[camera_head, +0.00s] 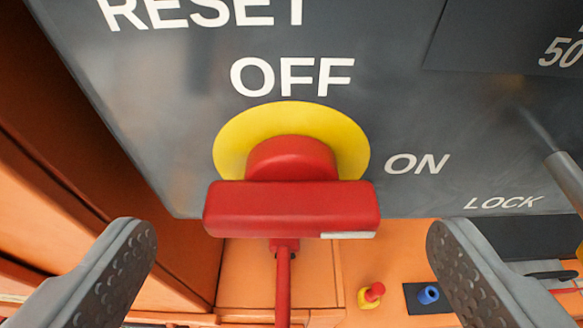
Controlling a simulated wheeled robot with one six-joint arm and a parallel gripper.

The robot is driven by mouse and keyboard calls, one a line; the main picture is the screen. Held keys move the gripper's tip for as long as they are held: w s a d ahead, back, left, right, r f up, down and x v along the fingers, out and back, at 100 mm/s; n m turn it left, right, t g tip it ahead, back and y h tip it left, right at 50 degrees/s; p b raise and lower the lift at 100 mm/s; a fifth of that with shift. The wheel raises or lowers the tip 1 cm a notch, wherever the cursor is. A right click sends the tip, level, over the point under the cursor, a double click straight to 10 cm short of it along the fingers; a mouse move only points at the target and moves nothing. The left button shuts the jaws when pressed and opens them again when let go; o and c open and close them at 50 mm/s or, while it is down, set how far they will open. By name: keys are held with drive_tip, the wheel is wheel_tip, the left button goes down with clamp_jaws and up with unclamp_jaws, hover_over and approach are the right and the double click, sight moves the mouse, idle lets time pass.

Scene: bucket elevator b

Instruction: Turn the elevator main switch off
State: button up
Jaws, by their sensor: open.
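The main switch is a red rotary handle (291,208) on a round yellow plate (351,146), set on a dark grey panel (180,120). Its red bar lies level across the picture, with a white mark (348,235) at its right end. "OFF" is printed above the plate and "ON" to its right. My gripper (292,250) is open, with one grey ridged finger low on each side of the handle. Neither finger appears to touch it. The fingers' lower parts are cut off by the picture edge.
A red rod (283,285) shows below the handle. A small red knob (374,291) on yellow and a blue knob (428,294) on a dark plate sit below the panel. "LOCK" is printed at right, near a grey rod (566,176). Orange surfaces (190,265) lie left and below.

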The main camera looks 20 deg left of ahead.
sight(291, 198)
drive_tip(key=shift+x, duration=1.35)
drive_tip(key=c, duration=1)
